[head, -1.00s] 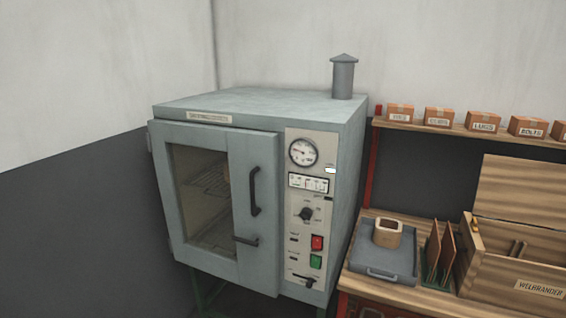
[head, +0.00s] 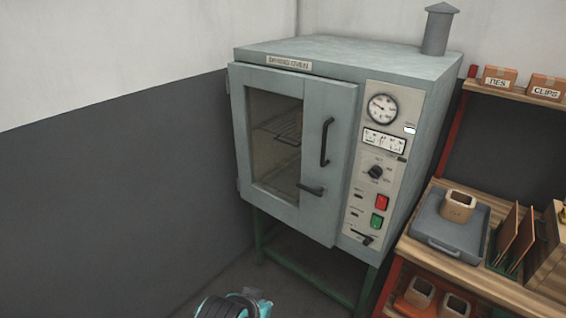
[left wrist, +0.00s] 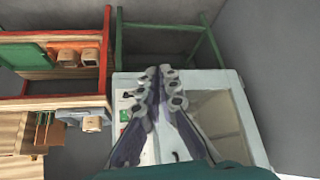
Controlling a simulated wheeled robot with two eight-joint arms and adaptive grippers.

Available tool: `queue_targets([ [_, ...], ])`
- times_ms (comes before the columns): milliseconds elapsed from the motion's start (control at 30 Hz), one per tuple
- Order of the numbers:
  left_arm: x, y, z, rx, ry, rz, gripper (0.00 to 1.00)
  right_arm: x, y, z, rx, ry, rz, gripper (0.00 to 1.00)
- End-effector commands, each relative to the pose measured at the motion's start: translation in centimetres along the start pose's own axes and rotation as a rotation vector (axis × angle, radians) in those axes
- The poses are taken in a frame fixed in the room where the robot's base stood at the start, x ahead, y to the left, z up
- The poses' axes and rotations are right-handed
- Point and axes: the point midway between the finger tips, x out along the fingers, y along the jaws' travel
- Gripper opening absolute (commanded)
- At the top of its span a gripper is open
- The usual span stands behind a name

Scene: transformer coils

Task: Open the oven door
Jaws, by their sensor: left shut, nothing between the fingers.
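The grey drying oven (head: 400,65) stands on a green frame in the corner. Its door (head: 332,210) looks shut, with a glass window (head: 272,150) on the left. A vertical black handle (head: 326,142) and a short horizontal black lever (head: 311,189) are on the door's right side. A teal part of my left arm shows at the bottom edge of the head view. In the left wrist view, my left gripper (left wrist: 164,78) is shut and empty. It points across the upside-down oven front, and the door window (left wrist: 218,112) lies beside it. Contact with the door is not visible. My right gripper is out of view.
The control panel (head: 384,150) is right of the door. A wooden bench (head: 480,277) with a grey tray (head: 447,232) and upright brown boards stands close on the right. A shelf holds small boxes above it. Floor left of the oven is clear, bounded by the wall.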

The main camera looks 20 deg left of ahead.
Motion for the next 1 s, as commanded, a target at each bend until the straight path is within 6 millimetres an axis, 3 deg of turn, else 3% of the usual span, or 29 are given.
queue_targets([
  [33, 0.0, 0.0, -0.1, 0.001, 0.000, 0.002, 0.18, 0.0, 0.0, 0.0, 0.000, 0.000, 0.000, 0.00],
  [100, -0.1, 0.3, -0.8, 0.005, 0.003, 0.017, 0.33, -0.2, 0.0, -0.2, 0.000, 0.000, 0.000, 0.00],
  [167, -0.3, 0.9, -2.2, 0.014, 0.008, 0.045, 0.33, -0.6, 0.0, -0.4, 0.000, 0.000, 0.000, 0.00],
  [267, -0.5, 2.3, -6.0, 0.045, 0.031, 0.124, 0.33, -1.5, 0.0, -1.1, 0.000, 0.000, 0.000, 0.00],
  [400, -0.3, 4.6, -13.4, 0.101, 0.106, 0.266, 0.33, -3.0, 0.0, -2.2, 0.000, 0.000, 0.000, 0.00],
  [600, 1.2, 6.1, -24.1, 0.172, 0.283, 0.431, 0.33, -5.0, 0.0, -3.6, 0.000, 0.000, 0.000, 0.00],
  [800, 3.7, 5.0, -33.8, 0.223, 0.516, 0.524, 0.33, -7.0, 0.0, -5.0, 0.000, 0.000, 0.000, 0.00],
  [1000, 6.6, 1.8, -40.6, 0.248, 0.757, 0.536, 0.33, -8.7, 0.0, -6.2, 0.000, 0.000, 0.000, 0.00],
])
